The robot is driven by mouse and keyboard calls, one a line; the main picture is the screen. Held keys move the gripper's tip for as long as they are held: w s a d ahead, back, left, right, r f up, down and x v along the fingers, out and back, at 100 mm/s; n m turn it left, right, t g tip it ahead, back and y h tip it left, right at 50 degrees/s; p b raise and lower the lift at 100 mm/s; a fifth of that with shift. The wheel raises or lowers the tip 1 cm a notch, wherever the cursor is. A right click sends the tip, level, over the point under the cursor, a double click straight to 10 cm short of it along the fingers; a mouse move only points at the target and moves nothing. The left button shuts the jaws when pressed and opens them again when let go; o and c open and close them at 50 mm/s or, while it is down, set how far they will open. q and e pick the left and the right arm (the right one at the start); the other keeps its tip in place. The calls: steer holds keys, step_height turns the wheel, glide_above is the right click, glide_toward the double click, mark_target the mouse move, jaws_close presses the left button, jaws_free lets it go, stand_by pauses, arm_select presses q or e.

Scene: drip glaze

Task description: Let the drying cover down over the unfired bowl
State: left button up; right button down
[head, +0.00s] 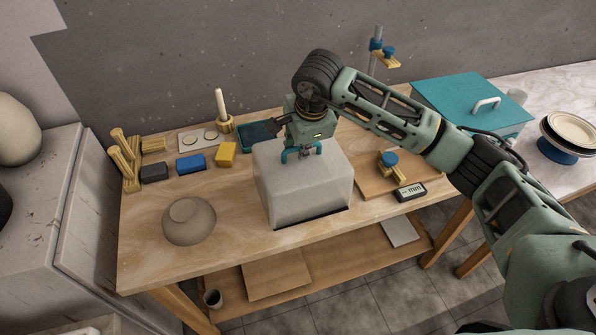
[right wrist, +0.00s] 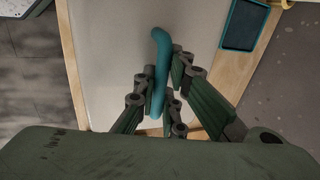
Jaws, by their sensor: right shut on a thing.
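The drying cover (head: 305,190) is a pale grey box with a teal handle (head: 290,155) on top. My right gripper (head: 305,151) is above it, with its fingers shut on the handle. In the right wrist view the handle (right wrist: 160,55) runs between the fingers (right wrist: 158,95), over the cover's pale top (right wrist: 110,40). A dark strip shows along the cover's lower front edge; I cannot tell whether the cover rests on the table or hangs just above it. What is under the cover is hidden. My left gripper is out of view.
The wooden table (head: 150,265) holds dark, blue (head: 191,162) and yellow (head: 227,153) blocks, a candle-like stick (head: 221,105) and a dark teal tray (head: 258,132). Right of the cover are a board (head: 372,183) and a small display (head: 410,192). A teal lidded box (head: 470,100) stands further right.

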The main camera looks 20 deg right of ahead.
steer(key=shift+r, duration=0.2)
stand_by(0.4)
arm_select(q)
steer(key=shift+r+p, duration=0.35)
steer(key=shift+p, duration=0.05)
arm_select(e)
steer(key=shift+r, duration=0.85)
steer(key=shift+r+p, duration=1.1)
steer(key=shift+r, duration=1.4)
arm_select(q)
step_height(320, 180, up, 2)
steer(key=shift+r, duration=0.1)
